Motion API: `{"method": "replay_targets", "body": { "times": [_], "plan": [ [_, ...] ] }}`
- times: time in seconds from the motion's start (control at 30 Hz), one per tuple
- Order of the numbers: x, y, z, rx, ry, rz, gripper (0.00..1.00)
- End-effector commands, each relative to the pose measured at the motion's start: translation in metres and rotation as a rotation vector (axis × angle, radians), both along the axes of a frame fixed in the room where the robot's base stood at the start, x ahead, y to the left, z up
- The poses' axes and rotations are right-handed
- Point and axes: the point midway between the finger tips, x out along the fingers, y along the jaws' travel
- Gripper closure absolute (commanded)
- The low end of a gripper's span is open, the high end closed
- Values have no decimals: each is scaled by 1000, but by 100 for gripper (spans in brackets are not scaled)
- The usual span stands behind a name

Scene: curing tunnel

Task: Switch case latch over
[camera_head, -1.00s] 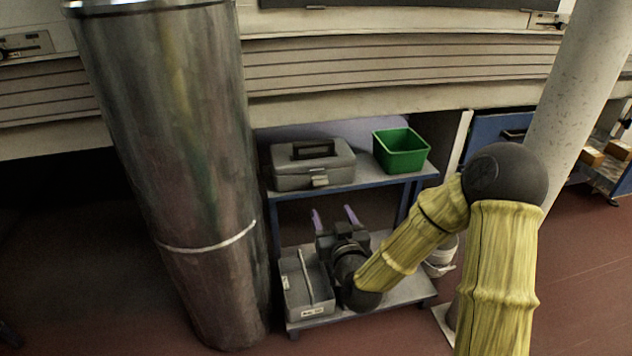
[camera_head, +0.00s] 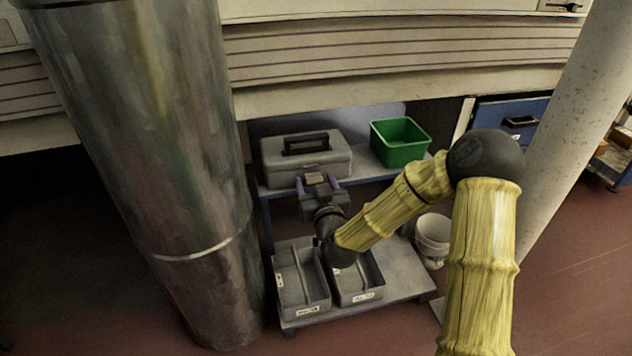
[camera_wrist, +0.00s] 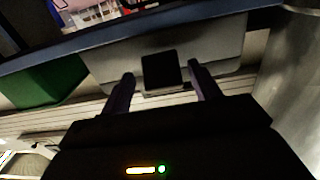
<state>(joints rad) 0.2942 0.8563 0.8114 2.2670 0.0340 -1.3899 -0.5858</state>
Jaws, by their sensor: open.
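The grey case (camera_head: 278,165) with a dark top handle stands closed on the upper shelf of a blue-framed cart. Its latch (camera_head: 315,178) is on the front face, partly behind my gripper. My gripper (camera_head: 317,183) is open in front of it, purple fingers on either side. In the wrist view, which looks inverted, the case (camera_wrist: 222,48) fills the top middle. A dark square plate (camera_wrist: 160,70), seemingly the latch, shows between the fingertips of my gripper (camera_wrist: 162,75). The fingers do not grip it. Whether they touch the case I cannot tell.
A green bin (camera_head: 402,153) stands right of the case. Two grey trays, the left one (camera_head: 318,300) and the right one (camera_head: 372,287), sit on the lower shelf under my arm. A metal column (camera_head: 150,130) rises close on the left. A white bucket (camera_head: 432,232) stands right.

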Motion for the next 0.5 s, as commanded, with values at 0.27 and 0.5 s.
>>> {"method": "replay_targets", "body": {
  "times": [0.27, 0.5],
  "plan": [
    [-1, 2, 0, 0, 0, 4, 79],
    [0, -1, 1, -2, 5, -2, 83]
  ]
}}
